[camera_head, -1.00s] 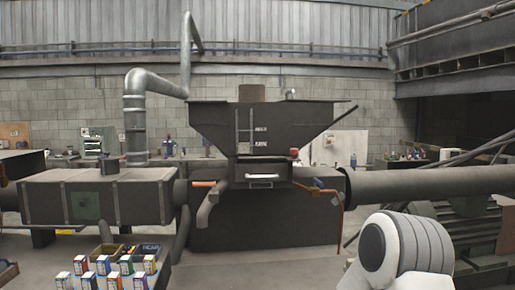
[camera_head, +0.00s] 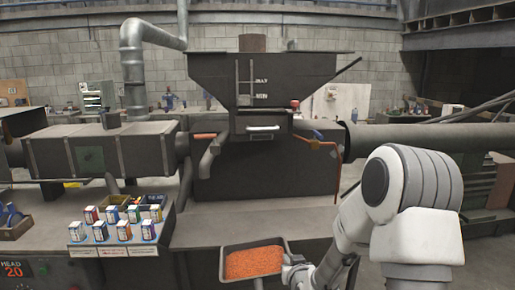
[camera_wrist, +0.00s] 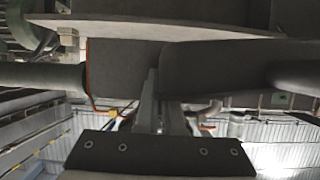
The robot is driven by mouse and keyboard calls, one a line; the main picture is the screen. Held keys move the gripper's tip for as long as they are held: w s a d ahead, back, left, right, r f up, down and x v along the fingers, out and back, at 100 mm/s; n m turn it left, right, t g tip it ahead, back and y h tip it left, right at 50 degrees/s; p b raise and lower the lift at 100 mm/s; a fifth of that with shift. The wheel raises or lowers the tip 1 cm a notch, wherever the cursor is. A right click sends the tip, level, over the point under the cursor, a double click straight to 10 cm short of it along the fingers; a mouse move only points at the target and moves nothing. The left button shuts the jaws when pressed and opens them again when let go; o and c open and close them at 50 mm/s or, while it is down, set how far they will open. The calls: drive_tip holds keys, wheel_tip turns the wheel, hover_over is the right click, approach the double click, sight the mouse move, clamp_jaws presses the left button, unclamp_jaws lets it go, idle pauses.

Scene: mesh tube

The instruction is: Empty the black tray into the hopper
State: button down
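The black tray (camera_head: 281,247) is low in the middle of the head view, filled with orange pellets and roughly level. My gripper (camera_head: 291,263) is at the tray's right side and appears shut on its edge; the fingertips are small and partly hidden there. In the wrist view, the gripper fingers (camera_wrist: 151,100) stand close together against dark surfaces. The dark hopper (camera_head: 212,72) stands above and behind the tray, wide at the top and narrowing downward, with MAX and MIN marks on its front. The inside of the hopper is hidden.
A light handle (camera_head: 263,129) sits below the hopper, with a red knob (camera_head: 295,104) nearby. Several small boxes (camera_head: 124,231) stand at the left. A thick pipe (camera_head: 425,138) runs right. The grey ledge (camera_head: 225,216) behind the tray is clear.

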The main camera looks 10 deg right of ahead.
drive_tip(key=w+d+r+m+h+p, duration=0.1)
drive_tip(key=w+d+r+p, duration=0.3)
drive_tip(key=r, duration=0.7)
drive_tip(key=w+d+r+m+h, duration=0.15)
drive_tip(key=d+r, duration=0.35)
drive_tip(key=r, duration=0.6)
drive_tip(key=w+d+r+m+p, duration=0.15)
drive_tip(key=w+d+r, duration=0.3)
drive_tip(key=r, duration=0.65)
drive_tip(key=s+d+r+m+g+h+p, duration=0.1)
drive_tip(key=s+r, duration=0.5)
drive_tip(key=r, duration=0.6)
drive_tip(key=s+d+r+m+g+h+p, duration=0.1)
drive_tip(key=s+d+r, duration=0.5)
drive_tip(key=r, duration=0.6)
drive_tip(key=s+d+r+m+g+h+p, duration=0.1)
drive_tip(key=s+d+r+m+h+p, duration=0.2)
drive_tip(key=r, duration=0.9)
drive_tip(key=shift+s+d+h, duration=0.35)
drive_tip(key=shift+s+h, duration=0.1)
drive_tip(key=shift+s, duration=1.05)
